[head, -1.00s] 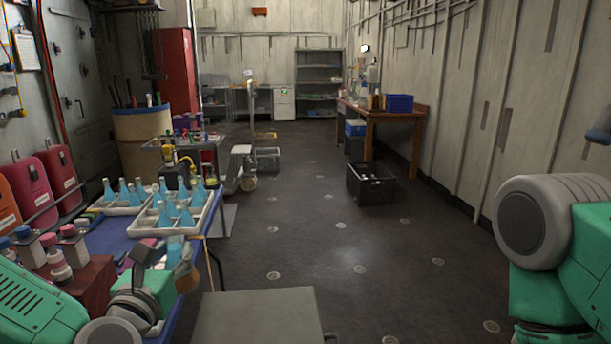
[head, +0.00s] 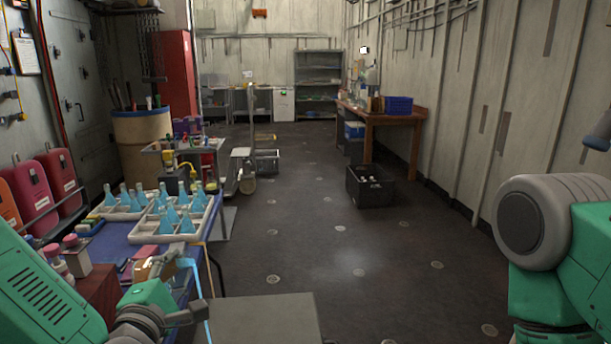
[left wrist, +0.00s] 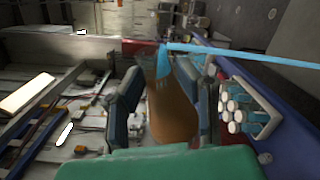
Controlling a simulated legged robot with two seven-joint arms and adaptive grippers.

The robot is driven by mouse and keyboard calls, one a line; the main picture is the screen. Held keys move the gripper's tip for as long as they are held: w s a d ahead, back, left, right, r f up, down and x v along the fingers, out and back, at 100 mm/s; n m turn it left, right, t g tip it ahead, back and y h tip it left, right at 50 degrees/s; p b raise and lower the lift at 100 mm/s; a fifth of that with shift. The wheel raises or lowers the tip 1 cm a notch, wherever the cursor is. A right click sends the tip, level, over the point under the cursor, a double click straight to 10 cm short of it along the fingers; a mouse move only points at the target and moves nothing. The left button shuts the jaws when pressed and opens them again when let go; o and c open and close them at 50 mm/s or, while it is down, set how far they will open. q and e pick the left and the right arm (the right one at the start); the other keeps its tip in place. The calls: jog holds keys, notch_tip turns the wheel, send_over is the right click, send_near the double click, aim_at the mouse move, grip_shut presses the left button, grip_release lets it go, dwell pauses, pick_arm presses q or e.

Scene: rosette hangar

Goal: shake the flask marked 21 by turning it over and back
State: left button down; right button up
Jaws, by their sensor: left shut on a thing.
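My left gripper (left wrist: 158,72) is shut on a flask (left wrist: 172,112); in the left wrist view the flask is orange-brown with a blue part towards the fingertips. A thin bright blue streak (left wrist: 240,54) runs from that end across the picture, like liquid running out. In the head view the streak (head: 189,268) curves down past the table edge beside my left gripper (head: 180,290). There the held flask is mostly hidden, and no number 21 is readable. My right gripper is out of view; only part of that arm shows at the right.
White trays of blue flasks (head: 143,238) stand on the blue table (head: 118,248) beyond my left gripper. Pink-capped bottles (head: 72,256) stand at left. A grey flat top (head: 265,318) lies in front. A black crate (head: 368,190) stands on open floor.

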pick_arm(q)
jog(key=m, duration=0.3)
jog(key=shift+d+r+p, duration=0.1)
jog(key=shift+r+p, duration=0.05)
jog(key=shift+p, duration=0.15)
jog(key=m, duration=0.3)
jog(key=shift+p, duration=0.35)
jog(key=m, duration=0.2)
jog(key=shift+m, duration=0.3)
jog(key=m+p, duration=0.1)
jog(key=m, duration=0.1)
jog(key=shift+m, duration=0.3)
jog(key=m, duration=0.3)
jog(key=n+b, duration=0.1)
jog(key=n, duration=0.2)
jog(key=shift+f, duration=0.2)
jog(key=n+b, duration=0.1)
jog(key=n, duration=0.3)
jog(key=shift+a+n+b, duration=0.2)
jog(key=shift+n+b, duration=0.1)
jog(key=shift+b, duration=0.05)
jog(key=n+b, duration=0.3)
jog(key=n, duration=0.2)
jog(key=shift+d+f, duration=0.1)
jog(key=shift+f, duration=0.05)
jog(key=shift+n, duration=0.8)
jog(key=shift+r, duration=0.3)
